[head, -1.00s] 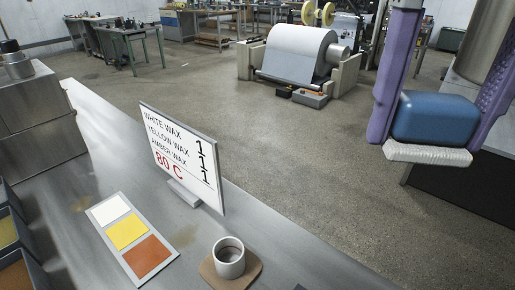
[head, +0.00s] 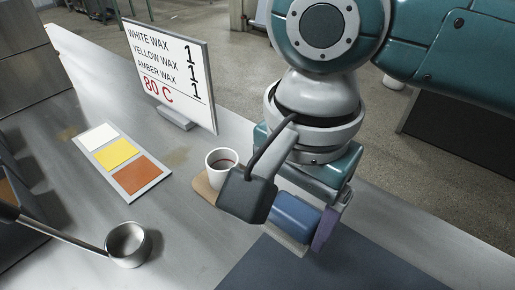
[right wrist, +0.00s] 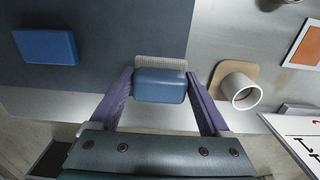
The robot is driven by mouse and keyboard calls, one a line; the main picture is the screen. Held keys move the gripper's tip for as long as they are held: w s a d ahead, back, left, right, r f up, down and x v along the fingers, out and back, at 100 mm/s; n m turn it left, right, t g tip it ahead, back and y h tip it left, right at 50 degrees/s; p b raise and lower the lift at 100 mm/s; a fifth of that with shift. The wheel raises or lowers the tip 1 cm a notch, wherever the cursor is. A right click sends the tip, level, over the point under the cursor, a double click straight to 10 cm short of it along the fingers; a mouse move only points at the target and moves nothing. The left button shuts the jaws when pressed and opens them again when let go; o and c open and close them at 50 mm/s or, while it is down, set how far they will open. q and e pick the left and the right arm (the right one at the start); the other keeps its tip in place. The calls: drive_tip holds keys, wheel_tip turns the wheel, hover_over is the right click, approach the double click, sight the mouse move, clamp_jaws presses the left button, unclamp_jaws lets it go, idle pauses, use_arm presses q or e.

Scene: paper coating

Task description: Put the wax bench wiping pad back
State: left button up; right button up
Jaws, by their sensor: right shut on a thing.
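The wiping pad is a blue block with a whitish fuzzy underside. In the head view the pad (head: 296,214) shows below my right wrist, partly hidden by it. In the right wrist view the pad (right wrist: 160,88) sits between the two purple fingers of my right gripper (right wrist: 160,78), which is shut on it. The pad shows over the dark blue mat (head: 310,268) near its corner and edge. I cannot tell whether it touches the surface. My left gripper is not in view.
A white cup (head: 222,168) on a brown coaster stands close beside the pad. Further left are a wax sign (head: 172,70), a colour card (head: 121,160) and a metal ladle (head: 128,246). A second blue block (right wrist: 46,47) lies on the mat.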

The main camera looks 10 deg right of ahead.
hover_over(283, 259)
wheel_tip(283, 259, down, 5)
drive_tip(key=shift+r+b, duration=0.2)
drive_tip(key=shift+b, duration=0.15)
drive_tip(key=shift+f+b, duration=0.65)
drive_tip(key=shift+f, duration=1.55)
drive_tip(key=shift+f, duration=0.15)
drive_tip(key=o, duration=1.2)
drive_tip(key=shift+c, duration=0.2)
